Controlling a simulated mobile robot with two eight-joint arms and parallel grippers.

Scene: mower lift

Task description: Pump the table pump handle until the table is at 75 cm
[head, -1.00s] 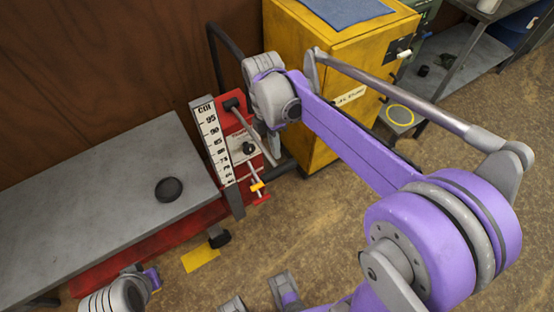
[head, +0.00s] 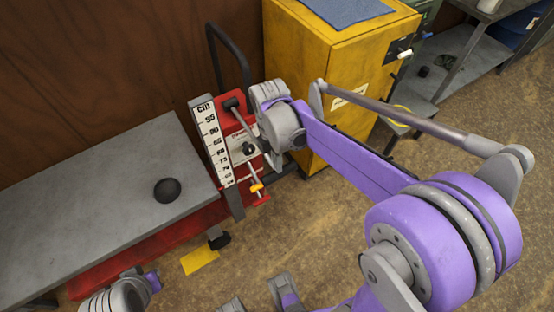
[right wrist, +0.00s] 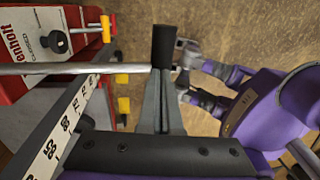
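The grey lift table (head: 90,210) stands at the left on a red base. A white cm scale (head: 212,140) stands upright at its right end; I cannot read the height exactly. The pump handle (head: 242,119) is a thin metal rod rising from the red pump unit (head: 228,122). My right gripper (right wrist: 163,65) has its fingers close together at the far end of the rod (right wrist: 75,68), at a black grip or pad, and looks shut on it. In the head view my right wrist covers that end. My left arm (head: 120,294) shows at the bottom edge, its fingers unclear.
A black round disc (head: 167,190) lies on the table. A yellow cabinet (head: 330,80) stands just behind my right arm. A black tube frame (head: 230,55) rises behind the pump. A yellow pedal (head: 201,259) is near the floor in front. The floor at the right is open.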

